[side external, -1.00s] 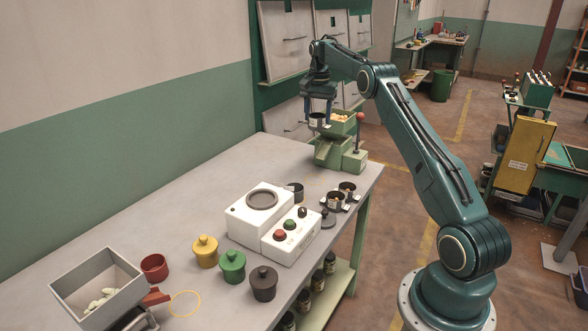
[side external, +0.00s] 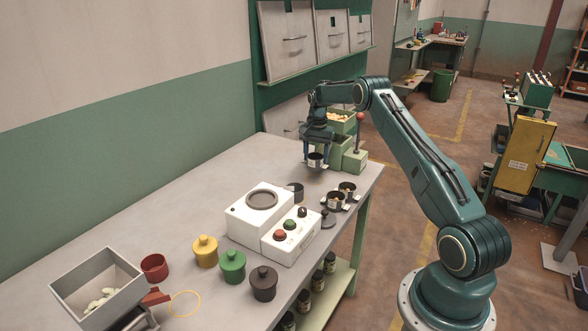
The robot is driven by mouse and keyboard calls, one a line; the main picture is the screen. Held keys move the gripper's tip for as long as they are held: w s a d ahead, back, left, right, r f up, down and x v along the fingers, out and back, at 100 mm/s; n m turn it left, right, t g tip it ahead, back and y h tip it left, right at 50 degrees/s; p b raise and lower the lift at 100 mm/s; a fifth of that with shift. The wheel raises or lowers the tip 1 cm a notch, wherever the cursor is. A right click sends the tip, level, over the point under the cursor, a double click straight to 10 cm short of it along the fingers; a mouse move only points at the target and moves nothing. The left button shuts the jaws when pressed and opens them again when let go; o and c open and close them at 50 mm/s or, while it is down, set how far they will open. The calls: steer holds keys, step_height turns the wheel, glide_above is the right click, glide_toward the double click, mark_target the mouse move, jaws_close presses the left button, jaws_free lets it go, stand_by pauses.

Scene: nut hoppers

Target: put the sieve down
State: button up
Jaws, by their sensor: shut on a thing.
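My gripper (side external: 316,151) points down over the far end of the grey table, in front of the green hopper stand. It is shut on a small dark cup-shaped vessel (side external: 315,162) with a pale patch on its front. The vessel is upright between the fingers. It is too small to tell whether it is the sieve, and I cannot tell whether it touches the table.
Similar dark cups (side external: 347,187) stand in a holder near the right edge. A dark round container (side external: 295,190) is behind the white button box (side external: 261,215). The green hopper (side external: 341,127) stands behind my gripper. The table's left middle (side external: 190,200) is clear.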

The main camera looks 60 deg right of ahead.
mark_target(316, 166)
steer(key=shift+f, duration=0.35)
steer(key=shift+f, duration=0.1)
steer(key=shift+f, duration=2)
steer(key=shift+f, duration=0.1)
steer(key=o, duration=1)
step_height(316, 166, up, 12)
steer(key=shift+r, duration=0.15)
